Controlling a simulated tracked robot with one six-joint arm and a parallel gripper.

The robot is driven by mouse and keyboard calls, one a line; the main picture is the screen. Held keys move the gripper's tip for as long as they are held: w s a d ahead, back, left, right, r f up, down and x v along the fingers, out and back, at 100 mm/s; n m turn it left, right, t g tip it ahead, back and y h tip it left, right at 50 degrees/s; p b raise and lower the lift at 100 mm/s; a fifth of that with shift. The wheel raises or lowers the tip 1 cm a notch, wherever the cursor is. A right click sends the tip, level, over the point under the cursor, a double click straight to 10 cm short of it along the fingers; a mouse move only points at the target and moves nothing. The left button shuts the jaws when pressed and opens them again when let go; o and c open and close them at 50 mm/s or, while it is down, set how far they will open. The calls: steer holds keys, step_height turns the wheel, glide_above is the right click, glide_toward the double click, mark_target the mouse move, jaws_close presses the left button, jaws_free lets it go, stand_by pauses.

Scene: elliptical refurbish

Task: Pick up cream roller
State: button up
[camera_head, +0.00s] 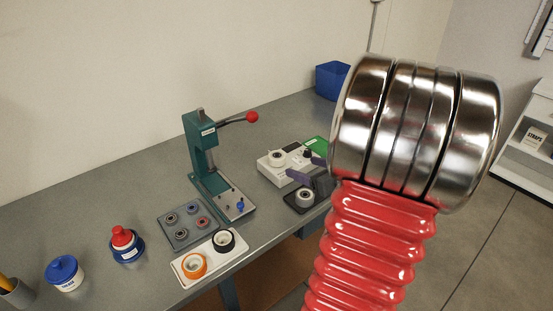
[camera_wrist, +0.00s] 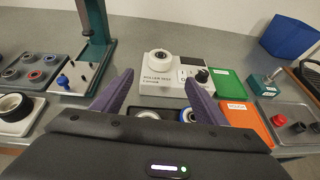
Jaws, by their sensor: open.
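A cream roller (camera_wrist: 158,57) lies flat on the white roller-seat console, with its dark centre hole facing up; it also shows in the head view (camera_head: 277,158). In the head view my gripper (camera_head: 309,170) is between the console and the dark stand, partly hidden by my arm. I see no contact with either roller.
A green press (camera_head: 200,150) with a red-knobbed lever stands left of the console. A bearing tray (camera_head: 187,225) and a white tray (camera_head: 212,257) with orange and black rollers lie near it. Green (camera_wrist: 228,84) and orange (camera_wrist: 250,124) mats and a grey tray (camera_wrist: 290,117) lie to the right.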

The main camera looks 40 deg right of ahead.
mark_target(282, 159)
steer(key=shift+x, duration=4.3)
steer(key=shift+w+f, duration=0.1)
steer(key=shift+x, duration=2.5)
steer(key=shift+c, duration=0.3)
steer(key=c, duration=1.2)
